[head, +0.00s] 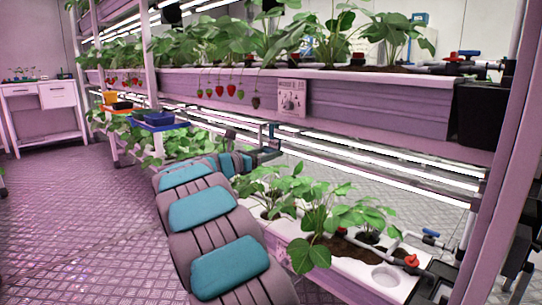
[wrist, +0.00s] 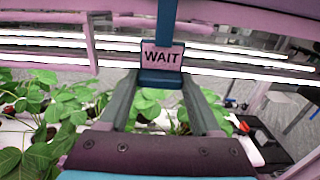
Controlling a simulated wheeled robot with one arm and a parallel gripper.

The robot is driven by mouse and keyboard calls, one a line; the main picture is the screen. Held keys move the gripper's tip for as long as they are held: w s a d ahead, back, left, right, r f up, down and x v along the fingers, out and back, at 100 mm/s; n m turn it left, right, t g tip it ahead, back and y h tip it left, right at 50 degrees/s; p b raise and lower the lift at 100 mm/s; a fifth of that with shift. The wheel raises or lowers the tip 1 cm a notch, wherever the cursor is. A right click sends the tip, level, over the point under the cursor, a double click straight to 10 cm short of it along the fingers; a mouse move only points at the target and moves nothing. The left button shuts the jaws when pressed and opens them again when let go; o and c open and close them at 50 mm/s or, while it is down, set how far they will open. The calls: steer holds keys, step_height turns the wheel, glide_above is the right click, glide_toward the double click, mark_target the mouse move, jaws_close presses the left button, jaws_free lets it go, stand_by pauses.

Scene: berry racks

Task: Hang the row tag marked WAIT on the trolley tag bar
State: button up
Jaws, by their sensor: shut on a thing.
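The WAIT tag (wrist: 162,57) is a small pink plate with dark letters and a blue edge. In the wrist view it stands upright and faces me between the fingertips of my gripper (wrist: 160,80), which is shut on its blue lower part. A blue strip rises above the tag to the top of the view. In the head view my gripper (head: 268,153) is beside the rack, below the upper trough; the tag's face cannot be read there. A trolley (head: 117,141) with coloured trays stands beyond my arm to the left. I cannot make out its tag bar.
The upper trough (head: 375,105) with strawberry plants and a printed panel (head: 292,97) runs above my gripper. Lit strips lie behind. A lower planted trough (head: 372,275) is right of my arm. The floor (head: 75,215) at left is clear. A white table (head: 42,105) stands far left.

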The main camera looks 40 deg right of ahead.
steer(key=shift+s+a+b, duration=0.2)
steer(key=shift+a+b, duration=1.25)
steer(key=shift+a, duration=0.6)
